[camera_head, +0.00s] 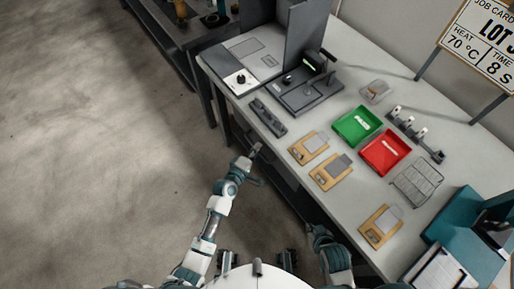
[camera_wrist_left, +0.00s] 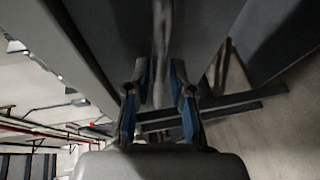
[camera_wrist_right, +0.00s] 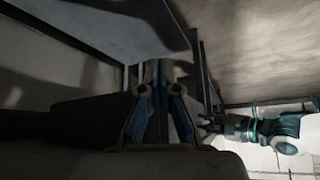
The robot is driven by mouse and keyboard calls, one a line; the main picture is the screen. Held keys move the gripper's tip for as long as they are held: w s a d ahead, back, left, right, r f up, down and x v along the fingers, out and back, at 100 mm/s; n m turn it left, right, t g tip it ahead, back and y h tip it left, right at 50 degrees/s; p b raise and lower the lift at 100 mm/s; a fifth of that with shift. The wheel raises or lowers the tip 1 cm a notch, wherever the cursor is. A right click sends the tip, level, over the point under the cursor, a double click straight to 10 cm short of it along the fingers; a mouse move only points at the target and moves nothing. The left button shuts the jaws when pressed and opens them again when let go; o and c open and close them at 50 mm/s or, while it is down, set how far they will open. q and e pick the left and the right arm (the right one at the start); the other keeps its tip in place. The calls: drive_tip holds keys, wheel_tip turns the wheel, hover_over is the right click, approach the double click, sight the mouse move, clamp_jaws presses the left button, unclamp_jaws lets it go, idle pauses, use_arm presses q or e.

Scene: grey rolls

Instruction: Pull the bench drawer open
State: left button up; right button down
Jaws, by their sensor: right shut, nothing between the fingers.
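The bench (camera_head: 352,80) has a pale top, and its front side is dark and mostly hidden from above. My left gripper (camera_head: 256,150) is at the bench's front edge, below the top. In the left wrist view the left gripper (camera_wrist_left: 159,85) has its fingers apart, with a grey upright bar (camera_wrist_left: 160,40) in line between them in front of a dark panel (camera_wrist_left: 105,25). The bar may be the drawer's handle; contact is not clear. The drawer is not clearly seen in the head view. My right gripper (camera_wrist_right: 160,80) is shut and empty, low by the bench's front side.
On the bench are a green tray (camera_head: 357,125), a red tray (camera_head: 385,152), several clipboards (camera_head: 331,171), a wire rack (camera_head: 417,182) and a grey machine (camera_head: 305,88). A teal machine (camera_head: 470,240) stands at the right end. The floor (camera_head: 90,150) at left is clear.

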use_arm(q)
drive_tip(key=shift+w+d+f, duration=0.1)
drive_tip(key=shift+w+d, duration=0.2)
drive_tip(key=shift+w+a, duration=0.15)
drive_tip(key=shift+a, duration=0.4)
clamp_jaws()
drive_tip(key=shift+d, duration=0.3)
use_arm(e)
drive_tip(key=shift+w+a+r+t, duration=0.25)
drive_tip(key=shift+w+a+t, duration=0.05)
drive_tip(key=shift+w+a, duration=0.2)
